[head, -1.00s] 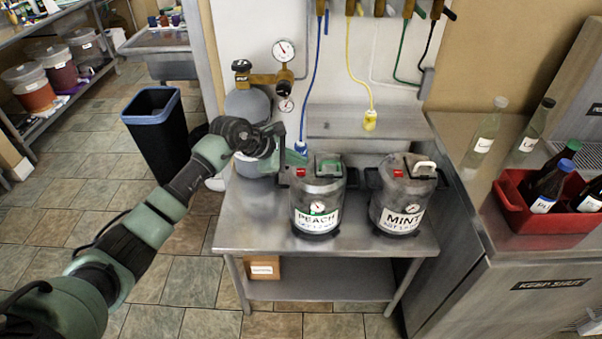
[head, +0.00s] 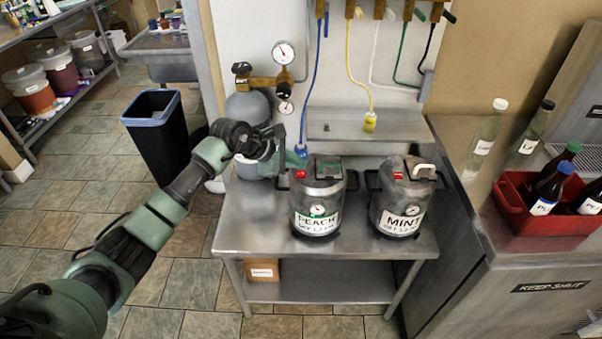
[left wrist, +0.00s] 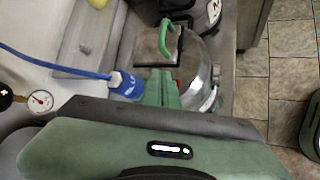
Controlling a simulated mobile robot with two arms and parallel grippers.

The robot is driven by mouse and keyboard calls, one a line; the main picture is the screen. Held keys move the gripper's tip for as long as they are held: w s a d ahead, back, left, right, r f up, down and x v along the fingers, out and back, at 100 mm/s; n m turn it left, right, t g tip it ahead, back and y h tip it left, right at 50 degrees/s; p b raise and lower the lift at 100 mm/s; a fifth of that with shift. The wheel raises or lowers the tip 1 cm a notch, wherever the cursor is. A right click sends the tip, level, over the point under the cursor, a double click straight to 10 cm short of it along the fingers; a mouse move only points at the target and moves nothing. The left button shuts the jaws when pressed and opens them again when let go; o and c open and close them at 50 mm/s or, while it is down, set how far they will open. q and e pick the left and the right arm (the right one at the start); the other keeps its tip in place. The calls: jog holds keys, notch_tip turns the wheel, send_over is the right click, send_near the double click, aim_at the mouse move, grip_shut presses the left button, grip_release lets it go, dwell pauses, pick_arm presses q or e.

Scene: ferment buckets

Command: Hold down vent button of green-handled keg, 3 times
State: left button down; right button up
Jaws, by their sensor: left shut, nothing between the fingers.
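The peach keg (head: 317,197) stands on the steel table, with a red vent button (head: 300,174) at the left of its top. Its green handle (left wrist: 167,38) shows clearly in the left wrist view and poorly in the head view. My left gripper (head: 296,160) is shut and empty, its fingertips just above and beside the red button. In the left wrist view the shut green fingers (left wrist: 163,87) cover most of the red button; a sliver shows at their right. I cannot tell whether they touch it. My right gripper is not in view.
The mint keg (head: 402,200), with a pale handle, stands right of the peach keg. A blue hose connector (head: 300,150) hangs close behind my fingers. A grey gas cylinder (head: 246,108) with gauges stands behind my wrist. The front of the steel table (head: 270,238) is bare.

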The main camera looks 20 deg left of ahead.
aim_at(298, 174)
pick_arm(q)
jog(key=shift+f, duration=0.1)
dwell(0.7)
jog(key=shift+f+b, duration=0.35)
jog(key=shift+b, duration=0.25)
jog(key=shift+f+b, duration=0.65)
dwell(0.5)
jog(key=shift+r, duration=0.15)
dwell(0.3)
jog(key=shift+r+p, duration=0.45)
jog(key=shift+r, duration=0.45)
jog(key=shift+r+p, duration=1.2)
jog(key=shift+r, duration=1.35)
dwell(0.3)
